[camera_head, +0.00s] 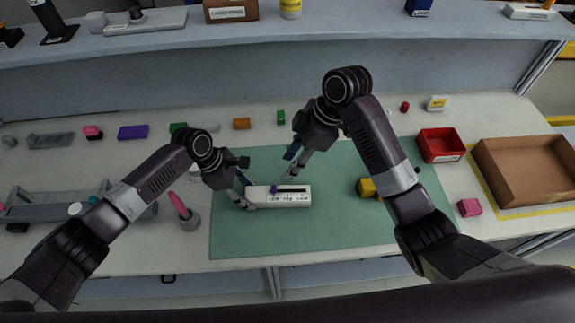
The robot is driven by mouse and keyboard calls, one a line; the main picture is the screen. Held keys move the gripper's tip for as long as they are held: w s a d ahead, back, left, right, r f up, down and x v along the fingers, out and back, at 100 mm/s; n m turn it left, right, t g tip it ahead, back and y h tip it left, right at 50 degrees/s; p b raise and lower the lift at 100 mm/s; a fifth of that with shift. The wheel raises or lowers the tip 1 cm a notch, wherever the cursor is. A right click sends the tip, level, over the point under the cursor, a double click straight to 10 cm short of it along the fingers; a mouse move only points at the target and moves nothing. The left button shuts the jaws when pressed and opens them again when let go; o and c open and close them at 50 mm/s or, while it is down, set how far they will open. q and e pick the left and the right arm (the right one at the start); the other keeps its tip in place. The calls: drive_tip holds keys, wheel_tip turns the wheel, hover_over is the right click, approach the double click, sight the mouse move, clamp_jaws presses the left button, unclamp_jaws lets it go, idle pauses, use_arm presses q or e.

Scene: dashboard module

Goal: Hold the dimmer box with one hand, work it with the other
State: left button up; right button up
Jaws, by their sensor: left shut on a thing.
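The dimmer box (300,199) is a long white block lying on the green mat (330,240). It has a dark slot along its top with a purple slider (275,189) near the slot's left end, and small dark lettering on its front. My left gripper (248,197) is shut on the box's left end. My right gripper (289,168) is above and behind the box, pointing down, apart from the slider. Whether its fingers are open or shut is too small to tell.
A yellow object (367,188) lies on the mat to the right, partly behind my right arm. A red bin (441,146) and a brown tray (520,199) stand further right. A pink item in a grey holder (189,218) stands left of the mat. A shelf (300,40) runs along the back.

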use_arm(q)
drive_tip(key=o, duration=1.6)
drive_tip(key=shift+o, duration=0.2)
